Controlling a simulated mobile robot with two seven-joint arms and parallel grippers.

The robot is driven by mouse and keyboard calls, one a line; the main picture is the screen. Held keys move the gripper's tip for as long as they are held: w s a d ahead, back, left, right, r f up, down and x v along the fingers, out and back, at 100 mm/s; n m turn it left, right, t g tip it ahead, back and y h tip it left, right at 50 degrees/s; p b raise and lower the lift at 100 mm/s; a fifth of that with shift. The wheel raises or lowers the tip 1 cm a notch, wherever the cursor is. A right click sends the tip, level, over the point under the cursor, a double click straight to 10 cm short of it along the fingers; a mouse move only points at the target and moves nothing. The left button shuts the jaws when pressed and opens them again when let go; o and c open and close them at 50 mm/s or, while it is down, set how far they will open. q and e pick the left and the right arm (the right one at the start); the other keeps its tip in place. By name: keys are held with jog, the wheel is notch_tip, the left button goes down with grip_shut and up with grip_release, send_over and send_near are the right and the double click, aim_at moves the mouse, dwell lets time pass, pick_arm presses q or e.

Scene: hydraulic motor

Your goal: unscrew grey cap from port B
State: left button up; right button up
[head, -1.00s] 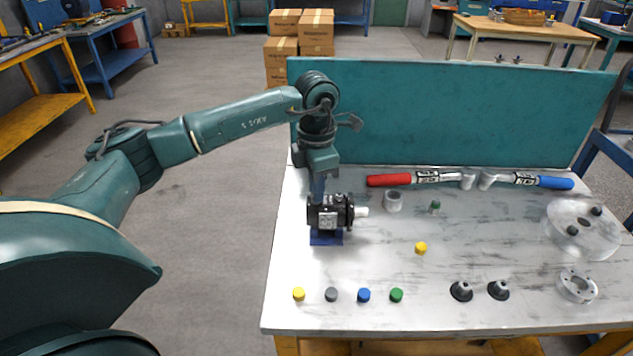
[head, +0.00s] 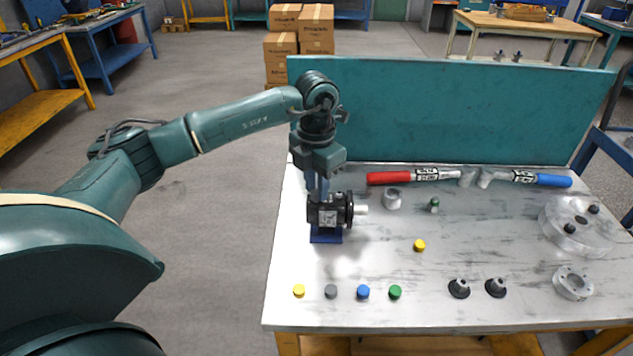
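The hydraulic motor (head: 328,214) is a dark block with a pale label and a white shaft pointing right. It stands on a blue base (head: 326,236) at the left of the table. My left gripper (head: 319,192) points down at the top of the motor from behind. Its fingertips are small and partly merge with the motor, so I cannot tell whether they are open or shut. The grey cap on port B cannot be made out there. A loose grey cap (head: 331,291) lies in the front row. My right gripper is not in view.
Yellow (head: 299,290), blue (head: 363,291) and green (head: 395,291) caps lie along the front. Another yellow cap (head: 419,245) lies mid-table. Red-handled (head: 390,178) and blue-handled (head: 552,181) tools lie near the teal back panel (head: 450,115).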

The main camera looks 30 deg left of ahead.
pick_arm(q)
jog(key=shift+o, duration=0.5)
jog(key=m+b, duration=0.1)
jog(key=m, duration=0.3)
jog(key=shift+m, duration=0.3)
jog(key=m, duration=0.4)
jog(key=shift+b, duration=0.4)
jog(key=shift+m, duration=0.9)
jog(key=shift+c, duration=0.5)
grip_shut()
